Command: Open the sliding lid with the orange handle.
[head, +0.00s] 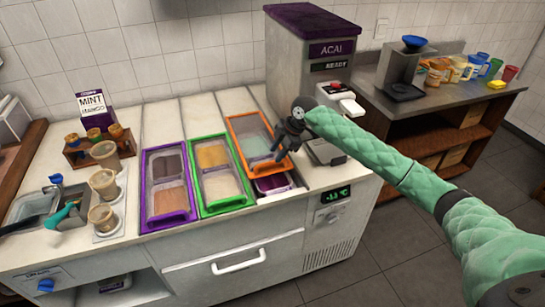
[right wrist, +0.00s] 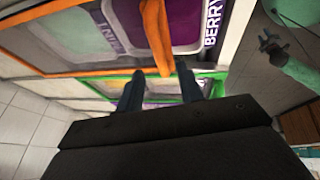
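The orange-framed sliding lid (head: 233,119) is the rightmost of three lids on the counter. It sits back from the front edge of its well, and a purple tub (head: 272,185) shows uncovered in front. In the right wrist view its orange handle (right wrist: 155,30) reaches down toward my fingers. My right gripper (head: 287,146) is above the lid's front handle. In the right wrist view the gripper (right wrist: 160,80) is open, fingertips on either side of the handle's end; contact cannot be told. My left gripper (right wrist: 270,45) shows small in the right wrist view, its fingers unclear.
A green-framed lid (head: 211,138) and a purple-framed lid (head: 150,223) lie left of it. The acai machine (head: 305,60) stands close behind on the right. Cups (head: 103,183) and a sink (head: 35,205) are at the left.

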